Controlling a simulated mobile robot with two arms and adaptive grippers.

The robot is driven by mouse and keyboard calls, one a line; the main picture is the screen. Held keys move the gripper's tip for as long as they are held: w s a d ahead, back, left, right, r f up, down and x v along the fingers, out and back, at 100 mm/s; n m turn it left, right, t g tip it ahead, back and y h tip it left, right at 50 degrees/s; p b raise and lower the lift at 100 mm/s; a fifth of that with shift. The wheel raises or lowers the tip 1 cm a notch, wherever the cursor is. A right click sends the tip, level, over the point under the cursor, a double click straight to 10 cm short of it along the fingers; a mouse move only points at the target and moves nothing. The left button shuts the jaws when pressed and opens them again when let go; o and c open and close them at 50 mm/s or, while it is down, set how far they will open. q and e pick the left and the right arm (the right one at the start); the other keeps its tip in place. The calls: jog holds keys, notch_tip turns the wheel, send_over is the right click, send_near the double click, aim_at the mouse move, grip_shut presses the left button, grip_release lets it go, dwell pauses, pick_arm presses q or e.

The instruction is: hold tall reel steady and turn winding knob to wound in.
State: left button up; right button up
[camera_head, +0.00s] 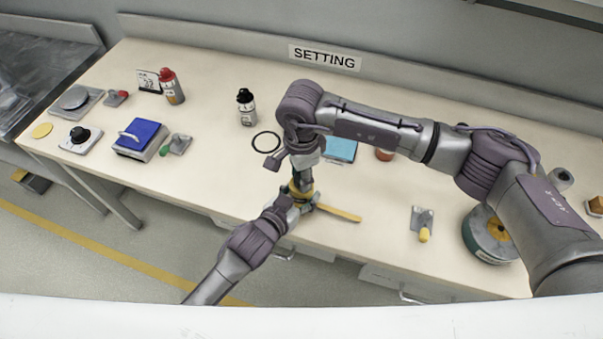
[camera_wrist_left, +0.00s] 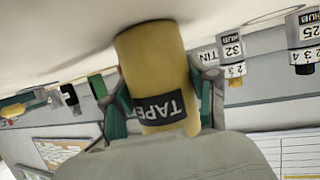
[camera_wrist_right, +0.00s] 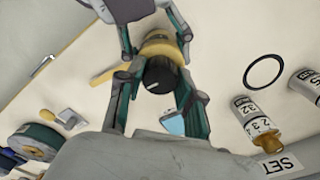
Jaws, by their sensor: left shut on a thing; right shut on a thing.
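The tall reel is a yellow upright cylinder (camera_wrist_left: 160,60) with a dark TAPE label in the left wrist view. A flat yellow strip (camera_head: 338,213) sticks out from it to the right in the head view. My left gripper (camera_wrist_left: 165,98) is shut around the reel's body from the side. The winding knob (camera_wrist_right: 160,75) is black with a pale mark and sits on top of the reel. My right gripper (camera_wrist_right: 158,88) is shut on the knob from above, a finger on each side. In the head view the reel is mostly hidden by my right gripper (camera_head: 303,172).
A light blue block (camera_head: 341,150) is behind my right arm. A yellow-handled toggle (camera_head: 423,225) and a green reel (camera_head: 485,237) are at right. The bench's front edge is close.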

jog(key=m, duration=0.4)
jog(key=shift+m, duration=0.4)
jog(key=m, duration=0.8)
jog(key=shift+m, duration=0.4)
jog(key=m, duration=0.4)
jog(key=shift+m, duration=0.4)
jog(key=o, duration=1.2)
